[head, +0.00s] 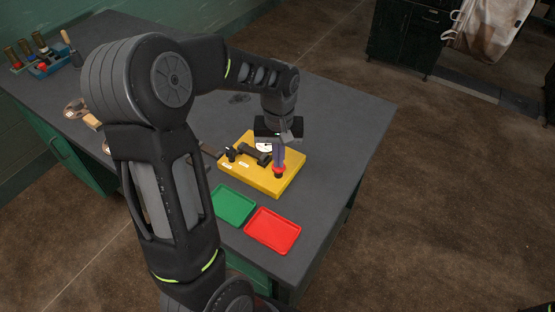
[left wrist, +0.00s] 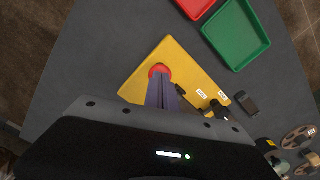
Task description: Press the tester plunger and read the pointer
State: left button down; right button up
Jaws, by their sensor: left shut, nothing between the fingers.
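The yellow tester base (head: 287,180) lies on the dark bench, and it also shows in the left wrist view (left wrist: 185,58). Its red plunger (head: 279,175) is at the front right part of the base; in the left wrist view the red plunger (left wrist: 159,69) shows just past the fingertips. My left gripper (head: 279,166) points down with its fingers shut and empty, right at the plunger's top. I cannot tell whether they touch. A white dial (head: 264,147) is partly hidden behind the gripper, and its pointer is too small to read. My right gripper is out of view.
A green tray (head: 234,205) and a red tray (head: 273,231) lie in front of the tester. A blue holder with tools (head: 47,65) stands at the bench's far left. The bench's right side is clear.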

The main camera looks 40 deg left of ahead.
pick_arm(q)
jog(key=shift+r+p, duration=0.3)
notch_tip(320, 180, up, 8)
jog(key=p, duration=0.6)
jog(key=shift+r, duration=0.2)
dwell(0.4)
